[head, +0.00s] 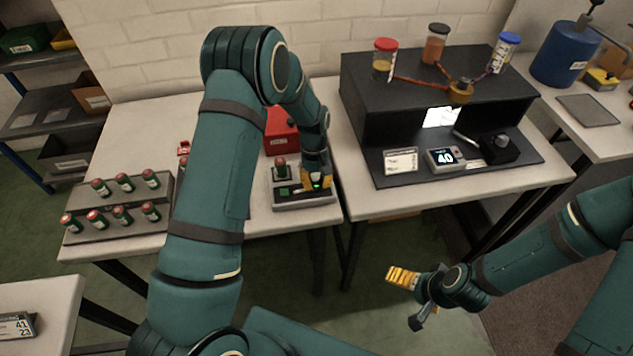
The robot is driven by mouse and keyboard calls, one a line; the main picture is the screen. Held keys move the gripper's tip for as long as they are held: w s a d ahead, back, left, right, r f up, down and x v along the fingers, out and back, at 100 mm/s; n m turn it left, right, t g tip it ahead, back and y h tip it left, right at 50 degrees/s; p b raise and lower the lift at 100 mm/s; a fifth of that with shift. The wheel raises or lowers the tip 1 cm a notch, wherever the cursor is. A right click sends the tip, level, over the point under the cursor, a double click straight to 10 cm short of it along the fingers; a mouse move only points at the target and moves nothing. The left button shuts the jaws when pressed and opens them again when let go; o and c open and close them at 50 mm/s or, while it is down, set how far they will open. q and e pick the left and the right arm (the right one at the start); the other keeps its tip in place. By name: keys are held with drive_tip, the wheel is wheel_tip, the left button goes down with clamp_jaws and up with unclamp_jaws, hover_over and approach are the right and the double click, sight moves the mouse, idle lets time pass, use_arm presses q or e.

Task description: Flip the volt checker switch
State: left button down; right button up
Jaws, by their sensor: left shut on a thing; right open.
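The volt checker (304,203) is a low grey box at the front right edge of the left table. A green battery with a red top (281,168) stands upright at its left end, and a small green panel shows on its front left. My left gripper (314,184) points down at the right end of the checker, with yellow fingertips shut on what seems to be its switch. The fingers hide the switch, and a green glow shows between them. My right gripper (408,299) is open and empty, low over the floor at the right.
A grey rack (75,208) with several red-topped batteries stands on the left table. A red box (281,128) is behind the checker. A black stand (371,120) with jars and a display reading 40 (445,159) fills the middle table.

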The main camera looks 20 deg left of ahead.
use_arm(q)
drive_tip(key=shift+f+g+h, duration=0.15)
drive_tip(key=shift+g+h, duration=0.15)
drive_tip(key=shift+g, duration=0.1)
drive_tip(key=shift+s, duration=0.1)
drive_tip(key=c, duration=0.8)
unclamp_jaws()
drive_tip(key=v, duration=1.2)
